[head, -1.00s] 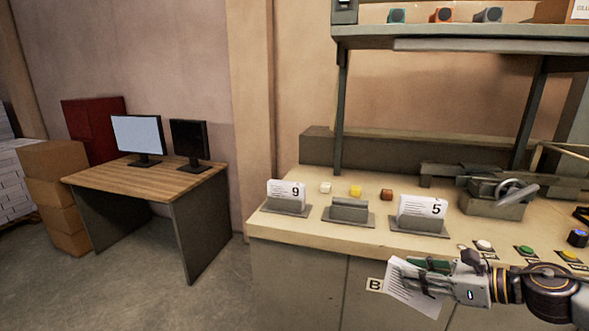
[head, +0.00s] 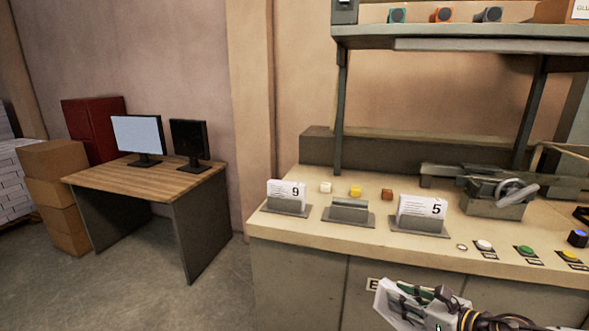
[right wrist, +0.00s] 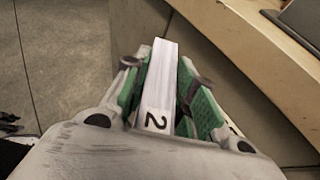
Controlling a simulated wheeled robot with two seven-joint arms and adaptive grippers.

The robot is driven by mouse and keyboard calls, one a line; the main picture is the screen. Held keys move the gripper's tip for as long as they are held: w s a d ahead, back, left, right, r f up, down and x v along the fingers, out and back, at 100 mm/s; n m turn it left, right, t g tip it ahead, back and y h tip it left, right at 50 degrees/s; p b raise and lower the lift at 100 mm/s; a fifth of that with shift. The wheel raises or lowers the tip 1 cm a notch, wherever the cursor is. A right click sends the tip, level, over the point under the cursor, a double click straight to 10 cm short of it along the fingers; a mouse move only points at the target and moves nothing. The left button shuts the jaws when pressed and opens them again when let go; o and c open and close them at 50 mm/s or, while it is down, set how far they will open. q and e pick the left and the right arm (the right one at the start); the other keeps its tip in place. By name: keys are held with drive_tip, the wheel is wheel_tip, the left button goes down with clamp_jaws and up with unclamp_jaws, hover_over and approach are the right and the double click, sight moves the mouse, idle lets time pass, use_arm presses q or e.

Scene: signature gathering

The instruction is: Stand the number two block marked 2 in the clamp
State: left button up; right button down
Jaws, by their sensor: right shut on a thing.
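My right gripper (head: 402,303) is at the lower right of the head view, in front of the bench and below its top. It is shut on the white number two block (head: 384,296). In the right wrist view the block (right wrist: 159,85) sits between the green-padded fingers, its black 2 near the palm. Three low grey holders stand on the bench. The middle one, a clamp-like holder (head: 348,212), is empty. The left holder (head: 286,208) bears a white block marked 9 (head: 285,192). The right holder (head: 419,227) bears one marked 5 (head: 420,209). My left gripper is out of view.
White, yellow and brown cubes (head: 355,191) sit behind the holders. A grey vise-like device (head: 494,198) stands farther right. Several push buttons (head: 525,251) line the bench's front right. A shelf (head: 460,35) hangs above. A wooden desk (head: 150,180) with monitors is at left.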

drive_tip(key=shift+a+f+m+h, duration=0.3)
drive_tip(key=shift+f, duration=0.45)
drive_tip(key=a+f+m+t+h, duration=0.1)
drive_tip(key=a+f+m+h, duration=0.1)
drive_tip(key=f, duration=0.5)
drive_tip(key=a+f+m+t+h, duration=0.1)
drive_tip(key=a+f+m+h, duration=0.1)
drive_tip(key=f, duration=0.5)
drive_tip(key=shift+a+f+m+h, duration=0.35)
drive_tip(key=shift+m+h, duration=0.55)
drive_tip(key=shift+h, duration=0.3)
drive_tip(key=shift+d, duration=0.15)
drive_tip(key=shift+s+d+f, duration=0.1)
drive_tip(key=shift+d+f, duration=0.05)
drive_tip(key=shift+d, duration=0.3)
